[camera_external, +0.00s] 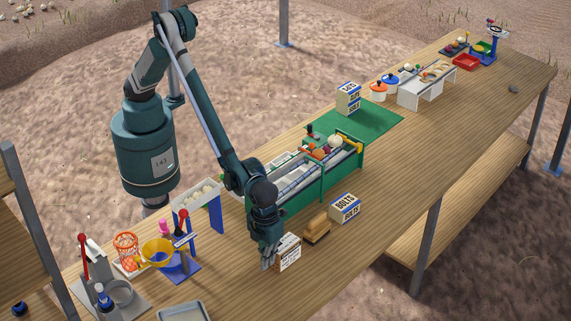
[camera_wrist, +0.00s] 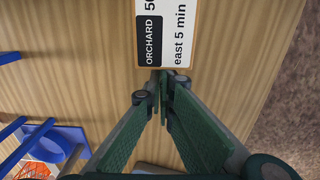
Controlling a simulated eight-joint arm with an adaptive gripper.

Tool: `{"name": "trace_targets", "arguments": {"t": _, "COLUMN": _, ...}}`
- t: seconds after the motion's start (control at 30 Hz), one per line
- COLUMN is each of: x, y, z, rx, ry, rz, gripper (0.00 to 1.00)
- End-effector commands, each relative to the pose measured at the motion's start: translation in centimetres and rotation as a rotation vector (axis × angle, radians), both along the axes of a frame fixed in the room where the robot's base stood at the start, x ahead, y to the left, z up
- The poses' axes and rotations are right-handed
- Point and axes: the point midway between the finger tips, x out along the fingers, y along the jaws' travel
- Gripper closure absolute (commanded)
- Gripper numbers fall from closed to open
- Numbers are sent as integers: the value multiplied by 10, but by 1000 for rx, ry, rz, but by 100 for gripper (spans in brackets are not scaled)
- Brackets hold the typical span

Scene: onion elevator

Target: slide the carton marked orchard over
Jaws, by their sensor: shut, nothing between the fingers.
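The orchard carton (camera_external: 288,253) is a small white-faced box with brown sides on the wooden table, in front of the green conveyor. In the wrist view its top label (camera_wrist: 163,35) reads "ORCHARD" and "east 5 min", cut off by the upper edge. My gripper (camera_external: 268,262) is low at the carton's left side in the external view. In the wrist view the shut green fingertips (camera_wrist: 163,82) meet right at the carton's lower edge; whether they touch it I cannot tell. Nothing is between them.
A brown block (camera_external: 317,229) and a white "BOLTS" box (camera_external: 345,207) stand to the right, beyond the carton. The green conveyor (camera_external: 318,196) runs behind. A grey tray (camera_external: 183,312) lies front left. Table toward the front right is clear.

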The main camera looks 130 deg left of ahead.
Motion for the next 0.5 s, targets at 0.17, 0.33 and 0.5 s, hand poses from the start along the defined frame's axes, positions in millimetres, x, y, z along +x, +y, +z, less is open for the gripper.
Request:
{"name": "trace_targets", "arguments": {"t": 0.17, "x": 0, "y": 0, "z": 0, "rx": 0, "ry": 0, "rz": 0, "gripper": 100}}
{"name": "trace_targets", "arguments": {"t": 0.33, "x": 0, "y": -1, "z": 0, "rx": 0, "ry": 0, "rz": 0, "gripper": 100}}
{"name": "trace_targets", "arguments": {"t": 0.5, "x": 0, "y": -7, "z": 0, "rx": 0, "ry": 0, "rz": -1, "gripper": 100}}
